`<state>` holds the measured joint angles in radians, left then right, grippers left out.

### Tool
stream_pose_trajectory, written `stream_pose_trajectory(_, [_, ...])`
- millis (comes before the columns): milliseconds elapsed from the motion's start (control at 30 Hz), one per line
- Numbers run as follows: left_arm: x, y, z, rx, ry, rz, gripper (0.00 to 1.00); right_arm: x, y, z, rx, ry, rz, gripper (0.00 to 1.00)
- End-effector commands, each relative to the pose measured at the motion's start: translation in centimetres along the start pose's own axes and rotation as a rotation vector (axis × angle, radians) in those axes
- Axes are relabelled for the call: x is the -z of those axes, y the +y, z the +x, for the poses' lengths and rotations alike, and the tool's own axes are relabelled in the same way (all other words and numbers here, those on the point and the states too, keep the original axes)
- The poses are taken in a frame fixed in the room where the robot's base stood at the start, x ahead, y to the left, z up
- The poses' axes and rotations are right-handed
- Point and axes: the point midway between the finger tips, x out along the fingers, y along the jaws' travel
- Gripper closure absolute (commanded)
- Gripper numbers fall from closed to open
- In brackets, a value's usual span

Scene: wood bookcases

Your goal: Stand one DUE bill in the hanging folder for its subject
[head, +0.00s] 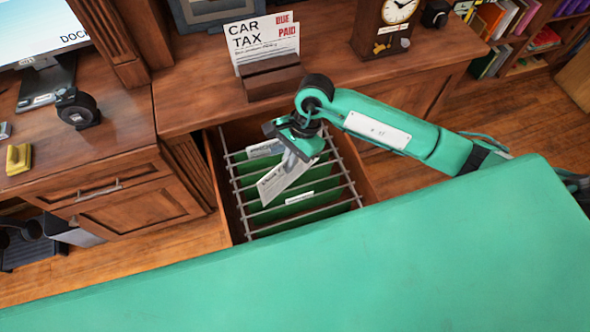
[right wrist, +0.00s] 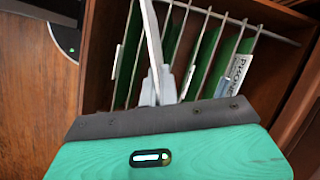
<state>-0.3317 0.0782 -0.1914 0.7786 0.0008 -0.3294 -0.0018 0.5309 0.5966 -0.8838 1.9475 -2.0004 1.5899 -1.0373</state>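My right gripper (head: 297,148) is above the open drawer and is shut on a white printed bill (head: 282,181), which hangs tilted over the folders. In the right wrist view, the gripper (right wrist: 158,88) pinches the bill (right wrist: 152,35), seen nearly edge-on; I cannot read its subject. Green hanging folders (head: 325,187) hang on metal rails in the drawer. Another white paper (head: 264,149) stands toward the back of the drawer. The right wrist view shows a paper reading PHONE (right wrist: 237,70) among the folders. A wooden holder (head: 281,78) on the desk holds papers reading CAR TAX, DUE and PAID (head: 262,44). My left gripper is not in view.
The wooden drawer (head: 228,212) has raised side walls and cross rails around the folders. A clock (head: 385,28) stands on the desk to the right of the holder. A tape dispenser (head: 78,108) and yellow block (head: 18,158) lie on the left desk.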

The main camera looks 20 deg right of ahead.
Motion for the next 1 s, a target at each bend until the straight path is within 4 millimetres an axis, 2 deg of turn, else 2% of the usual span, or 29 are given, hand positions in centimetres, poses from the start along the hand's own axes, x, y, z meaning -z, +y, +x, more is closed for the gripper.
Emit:
stream_pose_trajectory(33, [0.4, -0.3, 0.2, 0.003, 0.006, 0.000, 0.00, 0.2, 0.3, 1.0, 0.023, -0.006, 0.068, 1.00])
stream_pose_trajectory(100, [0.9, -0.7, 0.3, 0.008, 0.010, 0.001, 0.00, 0.6, 0.5, 1.7, 0.062, -0.005, 0.160, 1.00])
stream_pose_trajectory(333, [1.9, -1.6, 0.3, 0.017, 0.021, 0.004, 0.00, 1.9, 1.0, 3.0, 0.147, -0.001, 0.361, 1.00])
stream_pose_trajectory(567, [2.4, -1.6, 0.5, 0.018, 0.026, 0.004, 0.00, 2.4, 1.1, 3.7, 0.168, 0.000, 0.406, 1.00])
stream_pose_trajectory(733, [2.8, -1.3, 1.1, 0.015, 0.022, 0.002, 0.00, 2.9, 1.1, 4.9, 0.167, 0.001, 0.404, 1.00])
stream_pose_trajectory(1000, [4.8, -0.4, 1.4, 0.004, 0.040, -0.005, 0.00, 3.9, 1.1, 7.2, 0.166, 0.000, 0.403, 1.00])
